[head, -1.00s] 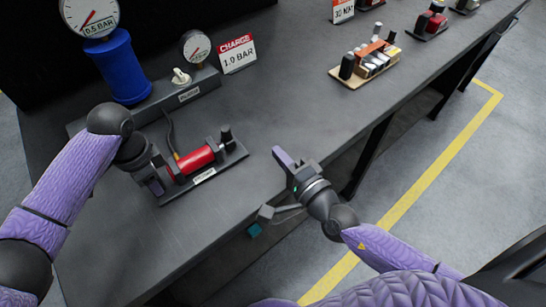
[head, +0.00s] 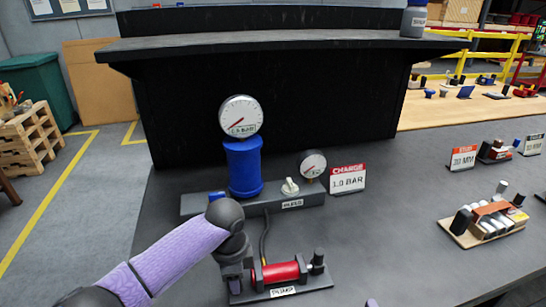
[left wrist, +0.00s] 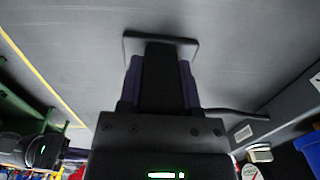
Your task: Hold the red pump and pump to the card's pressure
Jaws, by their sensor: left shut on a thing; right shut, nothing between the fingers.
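The red pump (head: 278,272) lies on a dark base plate (head: 312,286) at the front of the table, with a black handle (head: 318,258) at its right end. My left gripper (head: 233,276) is shut on the dark end block at the pump's left. The left wrist view shows that dark block (left wrist: 160,75) between the purple fingers. A hose runs from the pump to a grey manifold (head: 200,203). A blue cylinder (head: 243,168) carries a round gauge (head: 240,116) marked 0.5 BAR. The red-and-white card (head: 347,178) reads CHARGE 1.0 BAR. Only a purple tip of my right gripper (head: 372,302) shows.
A white knob (head: 290,187) and a smaller gauge (head: 312,165) sit on the manifold. A wooden tray of parts (head: 484,225) stands at the right. A black raised shelf (head: 300,40) closes off the back. Table between card and tray is clear.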

